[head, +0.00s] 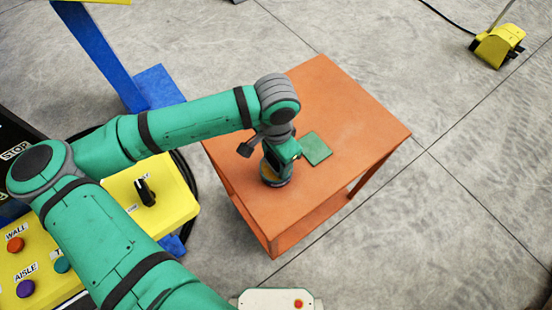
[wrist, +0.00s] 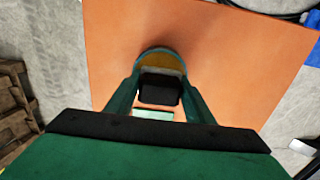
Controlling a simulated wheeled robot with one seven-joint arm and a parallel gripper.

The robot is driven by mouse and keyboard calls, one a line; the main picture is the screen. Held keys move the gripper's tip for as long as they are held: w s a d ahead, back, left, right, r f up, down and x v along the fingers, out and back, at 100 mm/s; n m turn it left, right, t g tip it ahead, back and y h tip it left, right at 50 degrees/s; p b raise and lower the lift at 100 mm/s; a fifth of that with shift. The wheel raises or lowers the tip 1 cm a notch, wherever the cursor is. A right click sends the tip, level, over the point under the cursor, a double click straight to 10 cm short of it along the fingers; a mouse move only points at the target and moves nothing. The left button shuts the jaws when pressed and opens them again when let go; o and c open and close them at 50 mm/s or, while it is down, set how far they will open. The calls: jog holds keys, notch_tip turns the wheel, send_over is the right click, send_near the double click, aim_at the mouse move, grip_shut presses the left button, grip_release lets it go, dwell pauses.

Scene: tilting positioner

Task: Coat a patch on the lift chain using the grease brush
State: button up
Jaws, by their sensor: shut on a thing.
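My gripper (wrist: 158,98) is low over the orange table, shut on a dark block-like piece (wrist: 160,88), which looks like the grease brush's handle. Directly below it a round pot (wrist: 161,58) with a dark rim and amber inside stands on the table; its yellowish ring also shows in the head view (head: 273,182). The piece appears to stand in or over the pot; its lower end is hidden. In the head view my gripper (head: 276,164) largely covers both. I cannot make out the lift chain in either view.
The orange table (head: 355,117) has a green square pad (head: 316,149) beside the pot. A yellow control panel (head: 120,196) with buttons and a knob is at left. A blue post (head: 97,50) stands behind it. A yellow pedal (head: 497,46) lies far right. Open floor is right.

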jog(key=shift+r, duration=3.45)
